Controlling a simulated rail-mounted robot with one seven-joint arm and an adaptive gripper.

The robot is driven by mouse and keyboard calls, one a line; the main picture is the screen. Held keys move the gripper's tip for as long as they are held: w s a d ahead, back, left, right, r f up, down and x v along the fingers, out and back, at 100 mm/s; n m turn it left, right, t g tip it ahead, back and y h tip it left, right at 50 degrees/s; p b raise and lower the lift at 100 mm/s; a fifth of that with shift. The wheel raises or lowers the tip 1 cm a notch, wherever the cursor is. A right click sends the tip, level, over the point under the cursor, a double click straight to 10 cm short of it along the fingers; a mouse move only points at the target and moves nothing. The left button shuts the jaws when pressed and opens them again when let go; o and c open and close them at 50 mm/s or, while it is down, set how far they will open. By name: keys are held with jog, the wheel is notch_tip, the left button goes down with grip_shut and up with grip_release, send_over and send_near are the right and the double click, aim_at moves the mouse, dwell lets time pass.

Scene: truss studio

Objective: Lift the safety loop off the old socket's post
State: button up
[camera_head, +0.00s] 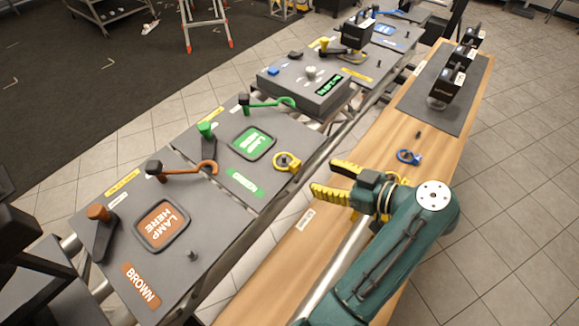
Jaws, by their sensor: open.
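My gripper (325,178) has yellow fingers spread apart and empty, above the left edge of the wooden bench and pointing left toward the panels. A yellow loop (280,166) lies at the right edge of the green panel (222,158), around or beside a short post; I cannot tell which. It is left of my fingertips and apart from them. A blue loop (404,161) lies on the bench beyond my gripper. A black lamp (354,38) stands on the farther yellow-labelled panel (335,59). Which socket is the old one is not clear.
The brown panel (103,189) has a bare post (193,256). Brown and green hooked arms (266,103) and levers rise from the panels. A grey box with a display (300,91) stands farther back. Several black lamps (447,84) stand on the bench's dark mat (411,100).

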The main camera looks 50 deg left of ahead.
aim_at(298, 166)
jog(key=x, duration=0.5)
jog(key=shift+a+f+b, duration=0.2)
jog(key=shift+b, duration=0.2)
jog(key=x, duration=0.1)
jog(key=b+x, duration=0.1)
jog(key=x, duration=0.3)
jog(key=shift+w+a, duration=0.15)
jog(key=shift+w, duration=0.2)
jog(key=shift+c, duration=0.5)
grip_shut()
